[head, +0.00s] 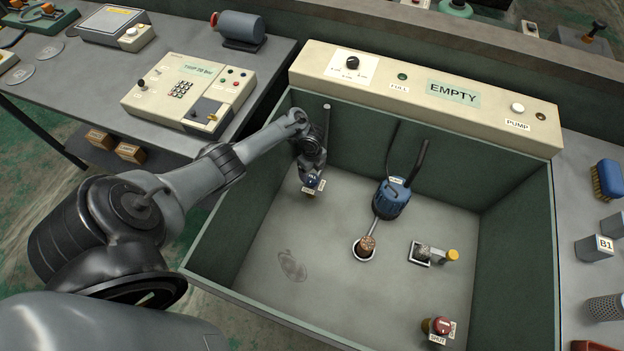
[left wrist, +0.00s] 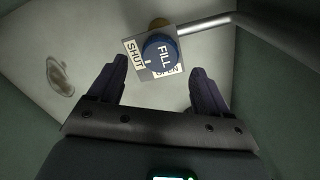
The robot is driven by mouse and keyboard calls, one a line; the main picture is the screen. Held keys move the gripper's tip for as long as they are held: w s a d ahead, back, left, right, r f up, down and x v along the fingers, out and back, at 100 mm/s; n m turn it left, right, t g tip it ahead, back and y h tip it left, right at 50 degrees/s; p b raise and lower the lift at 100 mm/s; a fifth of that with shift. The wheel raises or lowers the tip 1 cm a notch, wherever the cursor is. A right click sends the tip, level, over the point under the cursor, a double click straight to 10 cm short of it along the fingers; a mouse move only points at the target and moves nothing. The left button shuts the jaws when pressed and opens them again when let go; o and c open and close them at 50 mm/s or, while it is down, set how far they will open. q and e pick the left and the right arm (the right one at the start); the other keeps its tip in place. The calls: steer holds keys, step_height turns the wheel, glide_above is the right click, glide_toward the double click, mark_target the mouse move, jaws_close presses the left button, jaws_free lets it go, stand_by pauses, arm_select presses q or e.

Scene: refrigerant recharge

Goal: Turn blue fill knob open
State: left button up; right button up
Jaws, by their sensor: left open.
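The blue fill knob (left wrist: 163,50), lettered FILL, shows in the left wrist view with a SHUT label (left wrist: 134,56) at its left and an OPEN label (left wrist: 168,72) at its lower edge. A small white mark on the knob lies on the SHUT side. In the head view the knob (head: 313,182) sits low at the left of the green-walled basin, partly hidden by my gripper. My left gripper (left wrist: 158,68) is open, its fingers spread on either side of the knob and apparently short of it. My right gripper is not in view.
A pipe (left wrist: 205,24) runs from the knob to the basin wall (head: 240,185). The basin also holds a blue canister (head: 391,200), a small yellow-capped fitting (head: 452,256) and a red knob (head: 440,325). A panel reading EMPTY (head: 453,93) stands behind.

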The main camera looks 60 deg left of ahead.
mark_target(312, 178)
arm_select(q)
steer(key=shift+f+b, duration=0.9)
steer(key=shift+f, duration=1.3)
steer(key=shift+c, duration=0.3)
steer(key=c, duration=1)
